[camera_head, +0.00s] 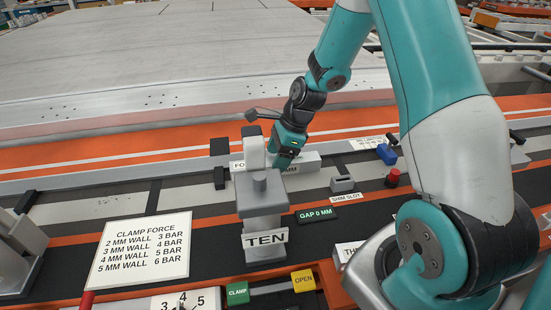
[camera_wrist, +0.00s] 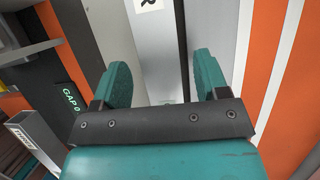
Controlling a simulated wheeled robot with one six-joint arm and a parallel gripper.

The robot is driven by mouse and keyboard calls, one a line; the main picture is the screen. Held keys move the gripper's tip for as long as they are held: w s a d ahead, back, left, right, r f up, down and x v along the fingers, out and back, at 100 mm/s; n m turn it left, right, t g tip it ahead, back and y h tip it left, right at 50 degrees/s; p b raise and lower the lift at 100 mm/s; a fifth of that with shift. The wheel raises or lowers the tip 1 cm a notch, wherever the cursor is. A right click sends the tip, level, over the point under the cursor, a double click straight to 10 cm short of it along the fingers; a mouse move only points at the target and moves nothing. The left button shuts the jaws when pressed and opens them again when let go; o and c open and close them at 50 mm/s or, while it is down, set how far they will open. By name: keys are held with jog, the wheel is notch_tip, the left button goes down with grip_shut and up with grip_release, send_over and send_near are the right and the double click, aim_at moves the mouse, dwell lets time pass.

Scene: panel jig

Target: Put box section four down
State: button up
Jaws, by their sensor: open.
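Box section four (camera_head: 306,163) is a light grey bar lying flat behind the grey clamp (camera_head: 262,195), its label partly hidden by my gripper. My gripper (camera_head: 284,158) is over it in the head view. In the wrist view, box section four (camera_wrist: 157,50) runs between the two teal fingers of my gripper (camera_wrist: 161,78), with the end of its label at the top. The fingers are spread, with gaps visible beside the bar.
A shim slot block (camera_head: 343,185), blue block (camera_head: 387,153) and red button (camera_head: 393,178) stand to the right. A clamp force sign (camera_head: 140,250) is at front left. A large pale panel (camera_head: 170,60) fills the back.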

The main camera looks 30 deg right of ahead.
jog(key=v, duration=1)
jog(key=shift+d+r, duration=0.2)
jog(key=shift+r, duration=0.15)
jog(key=shift+s+a, duration=0.1)
